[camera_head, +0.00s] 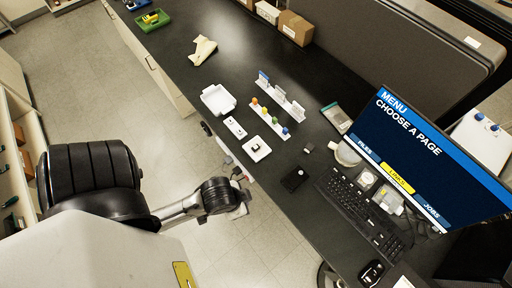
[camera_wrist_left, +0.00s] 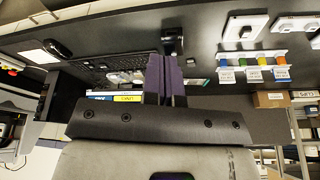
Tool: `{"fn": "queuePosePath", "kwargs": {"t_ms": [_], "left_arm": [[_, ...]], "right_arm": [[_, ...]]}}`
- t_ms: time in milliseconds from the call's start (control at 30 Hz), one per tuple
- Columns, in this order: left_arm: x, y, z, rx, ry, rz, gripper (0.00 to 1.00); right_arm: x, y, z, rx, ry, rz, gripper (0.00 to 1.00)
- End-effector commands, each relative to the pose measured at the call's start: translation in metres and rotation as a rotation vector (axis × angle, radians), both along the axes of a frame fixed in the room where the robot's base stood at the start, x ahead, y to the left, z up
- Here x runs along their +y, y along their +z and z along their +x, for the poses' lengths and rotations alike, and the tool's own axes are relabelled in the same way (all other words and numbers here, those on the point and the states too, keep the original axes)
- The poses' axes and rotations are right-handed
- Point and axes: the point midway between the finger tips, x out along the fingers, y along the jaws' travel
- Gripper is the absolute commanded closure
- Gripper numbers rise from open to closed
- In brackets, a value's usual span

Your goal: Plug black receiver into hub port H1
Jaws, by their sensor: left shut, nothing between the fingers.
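My left gripper (camera_head: 241,191) is over the desk's front edge; in the left wrist view its purple fingers (camera_wrist_left: 166,78) are together with nothing between them. Beyond the fingertips lies a black box (camera_wrist_left: 173,40), which also shows in the head view (camera_head: 294,179). A small dark block (camera_head: 308,147) lies behind it, also visible in the left wrist view (camera_wrist_left: 191,60). I cannot tell which is the black receiver. A white square unit (camera_head: 256,148) and a white oblong unit (camera_head: 235,127) stand to the left. Port H1 cannot be made out. My right gripper is not in view.
A white strip with several coloured pieces (camera_head: 270,119) stands behind the white units. A white tray (camera_head: 218,100) is farther left. The keyboard (camera_head: 358,211), mouse (camera_head: 371,272) and large monitor (camera_head: 437,153) crowd the right. Bare desk surrounds the black box.

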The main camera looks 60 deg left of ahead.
Motion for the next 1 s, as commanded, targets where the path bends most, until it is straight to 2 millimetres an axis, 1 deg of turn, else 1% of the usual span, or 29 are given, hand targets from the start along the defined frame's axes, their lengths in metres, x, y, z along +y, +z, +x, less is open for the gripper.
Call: {"fn": "queuePosePath", "kwargs": {"t_ms": [67,600,633,1000], "left_arm": [[0.0004,0.0,0.0,0.0,-0.002,0.002,0.98],[0.004,-0.0002,-0.0002,0.0,-0.009,0.014,0.46],[0.004,-0.0002,-0.0002,0.0,-0.009,0.014,0.45],[0.001,-0.0001,-0.0001,0.0,-0.002,0.004,0.45]], "right_arm": [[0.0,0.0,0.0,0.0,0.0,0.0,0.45],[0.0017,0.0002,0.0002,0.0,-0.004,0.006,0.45],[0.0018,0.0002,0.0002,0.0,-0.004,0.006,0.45],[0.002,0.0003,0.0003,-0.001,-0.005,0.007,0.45]]}}
